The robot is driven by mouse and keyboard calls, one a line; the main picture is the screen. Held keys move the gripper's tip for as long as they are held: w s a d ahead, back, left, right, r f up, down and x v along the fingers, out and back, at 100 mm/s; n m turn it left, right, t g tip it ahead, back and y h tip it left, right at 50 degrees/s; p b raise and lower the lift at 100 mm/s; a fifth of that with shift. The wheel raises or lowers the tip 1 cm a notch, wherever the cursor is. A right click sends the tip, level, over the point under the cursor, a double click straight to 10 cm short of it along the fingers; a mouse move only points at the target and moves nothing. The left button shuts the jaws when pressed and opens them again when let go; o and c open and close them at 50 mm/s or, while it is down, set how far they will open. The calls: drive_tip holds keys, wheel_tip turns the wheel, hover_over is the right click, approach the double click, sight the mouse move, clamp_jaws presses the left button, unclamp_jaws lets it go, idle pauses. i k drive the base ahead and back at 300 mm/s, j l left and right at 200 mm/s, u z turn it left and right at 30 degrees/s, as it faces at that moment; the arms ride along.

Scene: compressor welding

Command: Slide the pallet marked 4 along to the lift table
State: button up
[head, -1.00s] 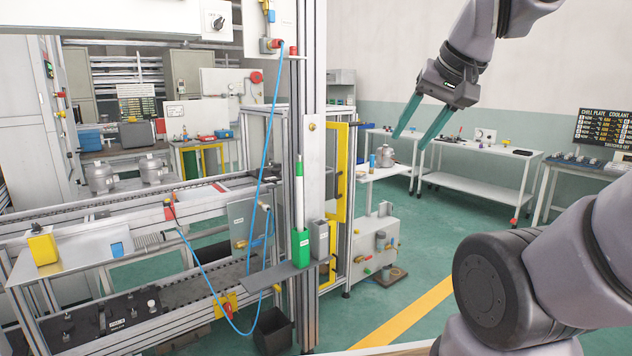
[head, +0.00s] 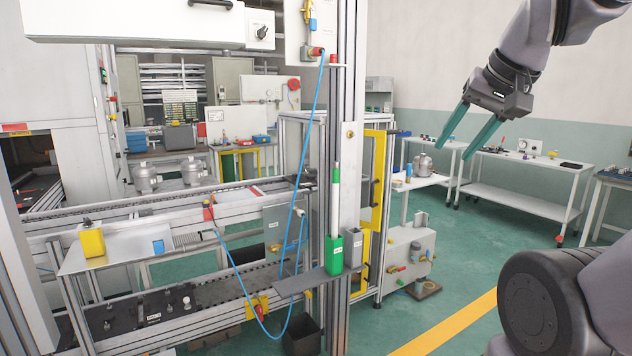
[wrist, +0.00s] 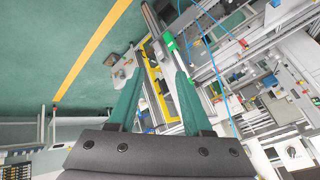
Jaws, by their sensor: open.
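My gripper (head: 452,153) is open and empty, raised in the air at the upper right of the head view. In the wrist view its two green fingers (wrist: 158,82) are spread apart with nothing between them. A dark flat plate (head: 125,318) with small fittings and a white label lies on the lower conveyor at the lower left, well away from my gripper. The label is too small to read, so I cannot tell whether this is the pallet marked 4. I cannot pick out the lift table for certain.
A blue hose (head: 256,320) loops across the conveyors. Two grey compressor shells (head: 147,178) stand behind the upper conveyor. A white bench (head: 520,195) stands at right. Green floor is open around the yellow line (head: 450,325).

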sight(309, 180)
drive_tip(key=i+l+z, duration=0.2)
drive_tip(key=i+z, duration=0.2)
drive_tip(key=i+l+z, duration=0.15)
drive_tip(key=i+z, duration=0.85)
drive_tip(key=i, duration=0.8)
drive_tip(key=i+u, duration=0.65)
drive_tip(key=u, duration=0.25)
drive_tip(key=i+l+u, duration=0.25)
drive_tip(key=u, duration=0.2)
drive_tip(key=i+u, duration=0.2)
drive_tip(key=u, duration=0.25)
drive_tip(key=i+l+u, duration=0.2)
drive_tip(key=u, duration=0.2)
drive_tip(key=i+l+u, duration=0.15)
drive_tip(key=u, duration=0.3)
drive_tip(key=i+l+u, duration=0.15)
drive_tip(key=l+u, duration=0.15)
drive_tip(key=u, duration=0.15)
drive_tip(key=i+l+u, duration=0.1)
drive_tip(key=l+u, duration=0.2)
drive_tip(key=u, duration=0.15)
drive_tip(key=i+l+u, duration=0.35)
drive_tip(key=l, duration=0.15)
